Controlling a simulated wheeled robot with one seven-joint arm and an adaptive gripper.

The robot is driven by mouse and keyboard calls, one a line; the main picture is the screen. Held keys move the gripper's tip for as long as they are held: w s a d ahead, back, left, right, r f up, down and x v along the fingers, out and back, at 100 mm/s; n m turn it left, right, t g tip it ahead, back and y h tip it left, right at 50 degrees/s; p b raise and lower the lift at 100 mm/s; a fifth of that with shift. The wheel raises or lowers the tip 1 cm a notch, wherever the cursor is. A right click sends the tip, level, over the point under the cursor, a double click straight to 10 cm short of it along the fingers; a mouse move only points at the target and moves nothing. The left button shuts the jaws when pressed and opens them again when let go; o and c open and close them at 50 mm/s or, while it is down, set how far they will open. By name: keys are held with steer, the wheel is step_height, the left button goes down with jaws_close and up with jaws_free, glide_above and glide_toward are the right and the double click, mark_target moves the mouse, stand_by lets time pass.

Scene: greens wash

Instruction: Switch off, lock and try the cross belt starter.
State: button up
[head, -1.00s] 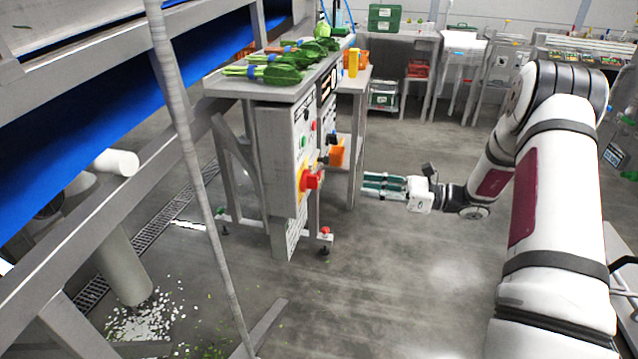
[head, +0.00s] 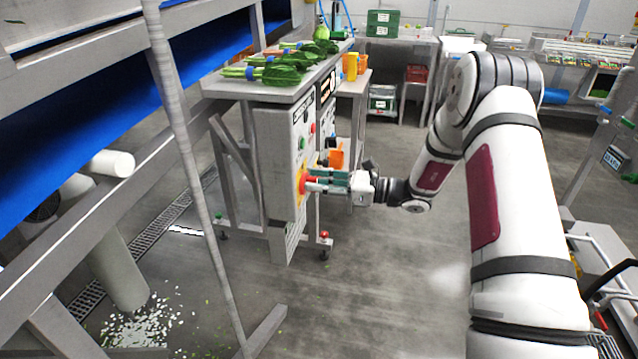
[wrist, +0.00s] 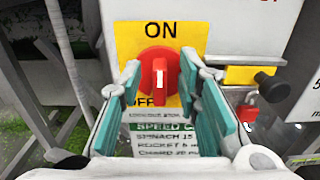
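The cross belt starter is a grey cabinet (head: 278,165) under a steel table. Its red rotary switch (wrist: 158,73) sits on a yellow plate (wrist: 187,38) marked ON at the top and OFF at the lower left. The switch's handle stands upright, toward ON. My gripper (head: 318,180) is at the switch in the head view. In the wrist view its teal-padded fingers (wrist: 162,95) are apart, one on each side of the handle. I cannot tell whether they touch the switch. In the head view my gripper hides part of the switch.
Bunches of greens (head: 275,72) lie on the steel table top (head: 245,88). An orange bin (head: 337,158) is behind my gripper. In the wrist view a yellow block (wrist: 252,75), a black knob (wrist: 270,86) and a red item (wrist: 247,113) are right of the switch.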

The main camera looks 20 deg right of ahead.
jaws_close()
steer(key=shift+n, duration=0.3)
steer(key=n+b, duration=0.4)
steer(key=n, duration=0.1)
steer(key=f+n+b, duration=0.1)
steer(key=n+b, duration=0.3)
steer(key=n, duration=0.2)
steer(key=s+n+b, duration=0.1)
steer(key=n+b, duration=0.4)
steer(key=n, duration=0.1)
steer(key=shift+a+f, duration=0.2)
steer(key=shift+n, duration=0.3)
stand_by(0.3)
